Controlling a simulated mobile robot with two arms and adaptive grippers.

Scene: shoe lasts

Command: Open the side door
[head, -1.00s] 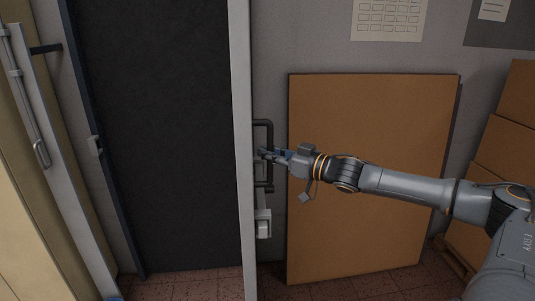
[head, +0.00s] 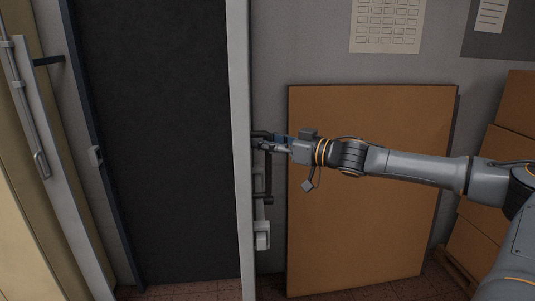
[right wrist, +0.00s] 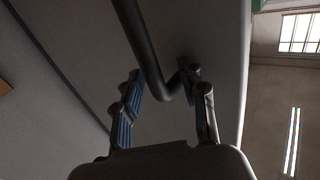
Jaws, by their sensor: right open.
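The side door (head: 241,170) shows nearly edge-on as a tall pale strip and appears to stand open, with a dark area to its left. Its dark bar handle (head: 268,180) sticks out on the right, above a pale lock box (head: 262,236). My right gripper (head: 264,141) is at the handle's upper end. In the right wrist view the handle bar (right wrist: 143,45) runs down between the parted fingers of my right gripper (right wrist: 162,76) and bends towards the door face (right wrist: 215,45). Whether a finger touches the bar I cannot tell. My left gripper is out of view.
A large brown board (head: 370,190) leans on the wall right of the door, behind my right arm. Stacked cardboard boxes (head: 487,215) stand farther right. A pale panel with a long handle (head: 35,120) is at the left. Little floor (head: 200,291) shows.

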